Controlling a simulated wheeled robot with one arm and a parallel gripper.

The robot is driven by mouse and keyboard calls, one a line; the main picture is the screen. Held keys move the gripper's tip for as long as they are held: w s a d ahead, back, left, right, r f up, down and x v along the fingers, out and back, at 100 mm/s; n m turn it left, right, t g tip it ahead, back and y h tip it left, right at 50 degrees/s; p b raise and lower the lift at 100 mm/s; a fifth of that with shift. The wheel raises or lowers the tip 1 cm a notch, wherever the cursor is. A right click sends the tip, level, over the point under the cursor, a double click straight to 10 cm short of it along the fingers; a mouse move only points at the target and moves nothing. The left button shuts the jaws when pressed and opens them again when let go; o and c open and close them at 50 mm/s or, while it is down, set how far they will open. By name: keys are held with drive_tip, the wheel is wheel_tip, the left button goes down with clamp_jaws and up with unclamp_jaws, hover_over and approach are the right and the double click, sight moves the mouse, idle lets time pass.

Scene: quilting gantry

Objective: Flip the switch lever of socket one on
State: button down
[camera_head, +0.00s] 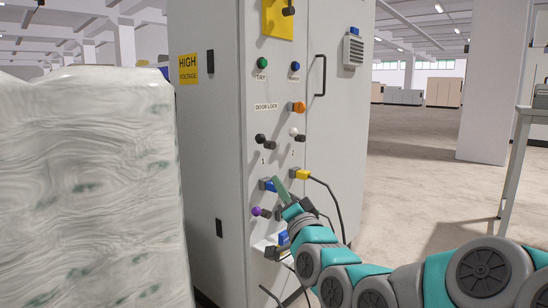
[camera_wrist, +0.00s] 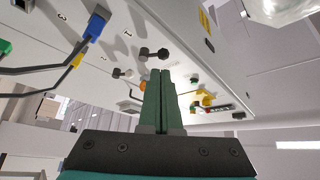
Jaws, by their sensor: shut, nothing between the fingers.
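In the head view, a black switch lever (camera_head: 262,139) stands on the grey cabinet front above the label 1. It also shows in the wrist view (camera_wrist: 153,55), just past my fingertips. A pale-knobbed lever (camera_head: 296,133) stands to its right above a second label. My gripper (camera_head: 277,183) is in front of the panel, below the black lever and by the blue plug (camera_head: 267,184). In the wrist view, its green fingers (camera_wrist: 160,74) are shut together and empty. I cannot tell whether they touch anything.
A yellow plug (camera_head: 302,174) with a black cable sits right of my fingers. A purple knob (camera_head: 259,212) is lower left. Green (camera_head: 263,63), blue (camera_head: 295,66) and orange (camera_head: 297,107) controls are higher up. A wrapped bale (camera_head: 90,190) stands left; open floor lies right.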

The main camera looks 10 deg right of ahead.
drive_tip(key=shift+s+d+r+m+t, duration=0.1)
drive_tip(key=shift+d+r+m+t, duration=0.2)
drive_tip(key=shift+d+r, duration=0.2)
drive_tip(key=p, duration=0.8)
approach(262, 142)
drive_tip(key=x, duration=0.7)
drive_tip(key=shift+f, duration=0.2)
drive_tip(key=shift+r+h, duration=0.15)
drive_tip(key=shift+h, duration=0.15)
